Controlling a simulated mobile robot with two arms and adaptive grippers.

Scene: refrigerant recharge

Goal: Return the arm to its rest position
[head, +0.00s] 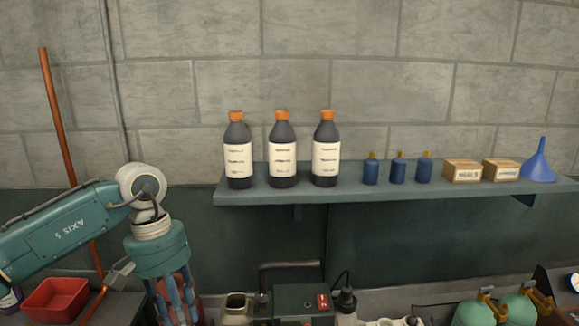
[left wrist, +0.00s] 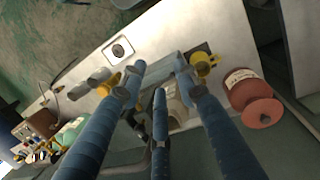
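My left arm, teal with a white joint, comes in from the left in the head view. Its gripper (head: 174,308) points down near the bottom edge, in front of a reddish object that it partly hides. In the left wrist view the blue fingers of the left gripper (left wrist: 158,82) are spread apart with nothing held between them. A worktop (left wrist: 225,35) with various items lies beyond the fingertips. A red labelled canister (left wrist: 250,92) stands to the right of the fingers there. My right gripper is in neither view.
A wall shelf (head: 400,192) holds several items: dark bottles (head: 282,155), small blue bottles (head: 397,170), boxes (head: 463,171) and a blue funnel (head: 539,165). A red bin (head: 57,300) and copper pipe (head: 58,115) are at left. Green tanks (head: 475,312) stand at lower right.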

